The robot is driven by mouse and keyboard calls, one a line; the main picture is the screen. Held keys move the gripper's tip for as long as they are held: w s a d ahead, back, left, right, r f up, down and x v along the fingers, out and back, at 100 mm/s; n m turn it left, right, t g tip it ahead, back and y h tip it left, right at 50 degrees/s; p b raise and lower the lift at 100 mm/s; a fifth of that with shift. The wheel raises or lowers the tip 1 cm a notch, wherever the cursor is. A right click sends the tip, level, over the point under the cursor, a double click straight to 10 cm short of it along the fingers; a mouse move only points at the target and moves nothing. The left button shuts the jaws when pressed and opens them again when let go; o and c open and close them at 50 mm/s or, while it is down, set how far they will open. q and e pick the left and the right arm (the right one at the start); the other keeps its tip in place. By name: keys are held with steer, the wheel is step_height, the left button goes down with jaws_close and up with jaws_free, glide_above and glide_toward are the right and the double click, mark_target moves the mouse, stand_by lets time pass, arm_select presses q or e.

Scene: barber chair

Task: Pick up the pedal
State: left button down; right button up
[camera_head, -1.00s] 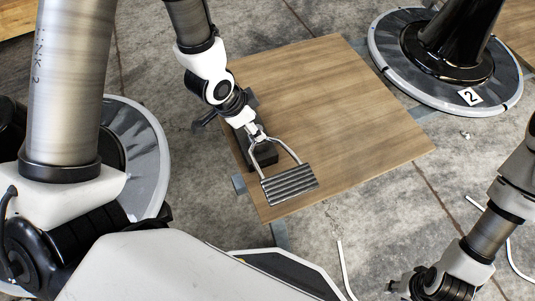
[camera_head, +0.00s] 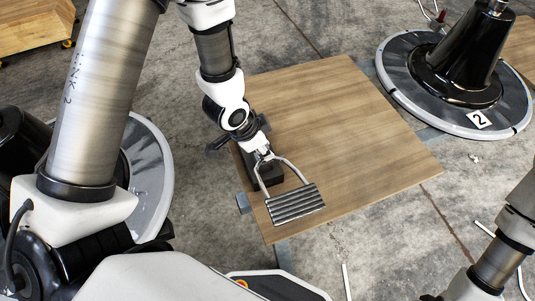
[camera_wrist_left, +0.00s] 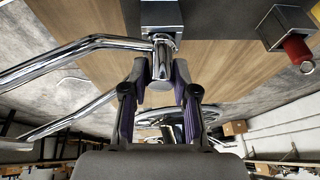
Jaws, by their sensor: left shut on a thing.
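The pedal (camera_head: 297,204) is a silver ribbed plate on two bent chrome arms, at the front left of a wooden board in the head view. Its chrome tubing (camera_wrist_left: 55,60) crosses the left of the left wrist view. My left gripper (camera_head: 264,155) is at the top of the pedal, where its chrome arms meet. In the left wrist view the fingers (camera_wrist_left: 160,92) are shut on the pedal's chrome end, which they partly hide. I cannot tell whether the pedal is clear of the board. My right arm enters at the lower right, its gripper cut off by the frame.
The wooden board (camera_head: 345,130) is mostly bare. A dark block (camera_head: 262,182) sits beneath the left gripper. A round chair base (camera_head: 400,92) marked 2 stands at the upper right, another round base (camera_head: 150,185) at the left. A red-ended metal part (camera_wrist_left: 297,50) shows in the wrist view.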

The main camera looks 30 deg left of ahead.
arm_select(q)
step_height(320, 180, up, 26)
steer(key=p, duration=1.9)
steer(key=shift+r, duration=0.2)
